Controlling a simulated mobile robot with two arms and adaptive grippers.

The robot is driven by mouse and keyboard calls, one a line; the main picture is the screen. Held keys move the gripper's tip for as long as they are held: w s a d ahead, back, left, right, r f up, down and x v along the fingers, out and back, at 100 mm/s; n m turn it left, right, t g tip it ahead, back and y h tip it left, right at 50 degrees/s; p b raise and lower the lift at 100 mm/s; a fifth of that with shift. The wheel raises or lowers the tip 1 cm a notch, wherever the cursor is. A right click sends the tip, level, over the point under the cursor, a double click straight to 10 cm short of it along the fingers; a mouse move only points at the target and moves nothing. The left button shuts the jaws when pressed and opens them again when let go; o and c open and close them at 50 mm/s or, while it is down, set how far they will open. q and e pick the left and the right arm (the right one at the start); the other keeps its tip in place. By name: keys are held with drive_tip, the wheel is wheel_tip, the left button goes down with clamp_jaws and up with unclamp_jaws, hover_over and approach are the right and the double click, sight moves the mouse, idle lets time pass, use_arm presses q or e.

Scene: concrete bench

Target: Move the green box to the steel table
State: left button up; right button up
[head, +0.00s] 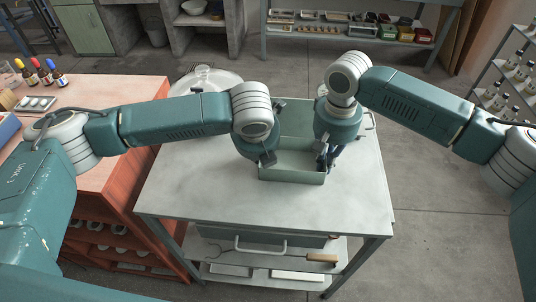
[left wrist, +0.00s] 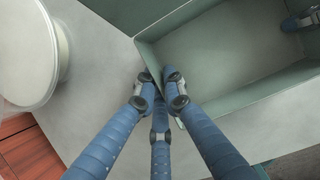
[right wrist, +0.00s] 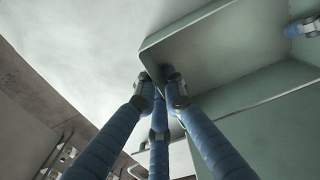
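The green box (head: 292,178) is open-topped and looks empty. It is at the middle of the steel table (head: 210,195), in front of me; I cannot tell whether it rests on the top or is held just above it. My left gripper (head: 267,158) is at its left side, and in the left wrist view the fingertips (left wrist: 160,82) close on the box's wall near a corner. My right gripper (head: 326,157) is at its right side, and in the right wrist view the fingertips (right wrist: 160,80) close on the wall there. My arms hide part of the box.
A round pale lidded thing (head: 207,80) stands at the table's back left. A reddish bench (head: 125,185) with bottles and a tray adjoins on the left. The table's front is clear. A lower shelf (head: 265,268) holds a fork-like tool. Racks stand behind and at right.

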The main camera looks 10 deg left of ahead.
use_arm(q)
drive_tip(key=shift+o, duration=1.4)
drive_tip(key=shift+s+d+r, duration=0.1)
drive_tip(key=shift+d+r, duration=0.1)
drive_tip(key=shift+d, duration=0.2)
use_arm(e)
drive_tip(key=shift+o, duration=1.4)
drive_tip(key=shift+s+a+r, duration=0.1)
drive_tip(key=shift+s+a, duration=0.05)
drive_tip(key=shift+a, duration=0.35)
use_arm(q)
drive_tip(key=shift+a, duration=0.1)
use_arm(e)
drive_tip(key=shift+d, duration=0.1)
drive_tip(key=shift+d, duration=0.1)
drive_tip(key=shift+d, duration=0.15)
drive_tip(key=shift+r, duration=0.2)
use_arm(q)
drive_tip(key=v, duration=1.1)
drive_tip(key=shift+s+a+r, duration=0.1)
drive_tip(key=shift+a+r, duration=0.05)
drive_tip(key=shift+r, duration=0.25)
use_arm(e)
wheel_tip(320, 180, up, 12)
drive_tip(key=shift+f, duration=0.2)
